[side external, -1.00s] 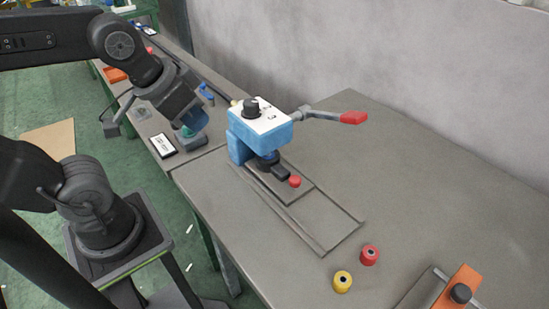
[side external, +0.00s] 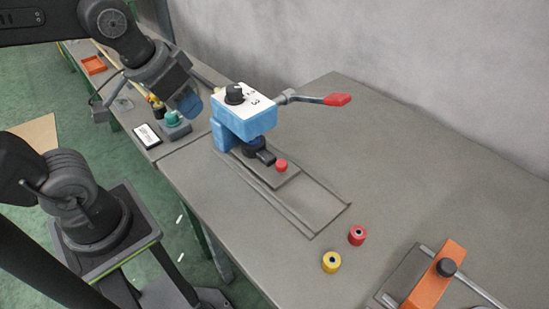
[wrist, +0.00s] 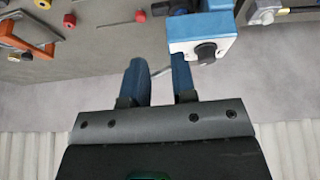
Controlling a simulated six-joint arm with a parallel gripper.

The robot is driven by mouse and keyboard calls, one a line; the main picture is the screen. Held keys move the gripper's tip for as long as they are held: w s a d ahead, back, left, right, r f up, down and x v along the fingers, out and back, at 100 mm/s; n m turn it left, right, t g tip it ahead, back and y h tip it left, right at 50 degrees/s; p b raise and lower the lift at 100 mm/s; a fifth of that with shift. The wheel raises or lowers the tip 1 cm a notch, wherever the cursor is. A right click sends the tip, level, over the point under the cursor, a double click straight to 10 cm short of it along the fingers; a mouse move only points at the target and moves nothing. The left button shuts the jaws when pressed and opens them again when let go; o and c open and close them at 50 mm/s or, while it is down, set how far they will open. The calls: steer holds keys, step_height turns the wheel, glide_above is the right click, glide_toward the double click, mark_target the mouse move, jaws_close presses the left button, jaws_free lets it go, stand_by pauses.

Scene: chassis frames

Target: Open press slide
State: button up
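The press (side external: 243,120) has a blue body, a white top with a black knob and a lever with a red grip (side external: 338,99). It also shows in the wrist view (wrist: 190,30). The press slide (side external: 283,178) is a grey plate with a red knob (side external: 281,166), lying between rails (side external: 326,219) at the press end. The far ends of the rails are empty. My gripper (side external: 188,103) is above the table just left of the press, apart from the slide. In the wrist view its blue fingers (wrist: 159,64) are apart with nothing between them.
A red bobbin (side external: 357,235) and a yellow bobbin (side external: 331,262) stand in front of the rails. An orange clamp (side external: 435,276) is at lower right. A green-topped device (side external: 174,127) and a white card (side external: 147,136) lie left of the press.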

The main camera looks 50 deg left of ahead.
steer(key=o, duration=0.6)
steer(key=w+d+g, duration=0.1)
steer(key=w, duration=0.2)
steer(key=w+d+f+n+g, duration=0.1)
steer(key=w, duration=0.2)
steer(key=w+d+g, duration=0.1)
steer(key=w, duration=0.3)
steer(key=shift+f, duration=0.4)
steer(key=shift+c, duration=0.2)
steer(key=n+g, duration=0.2)
glide_toward(281, 163)
step_height(281, 163, down, 9)
steer(key=shift+f, duration=0.2)
jaws_close()
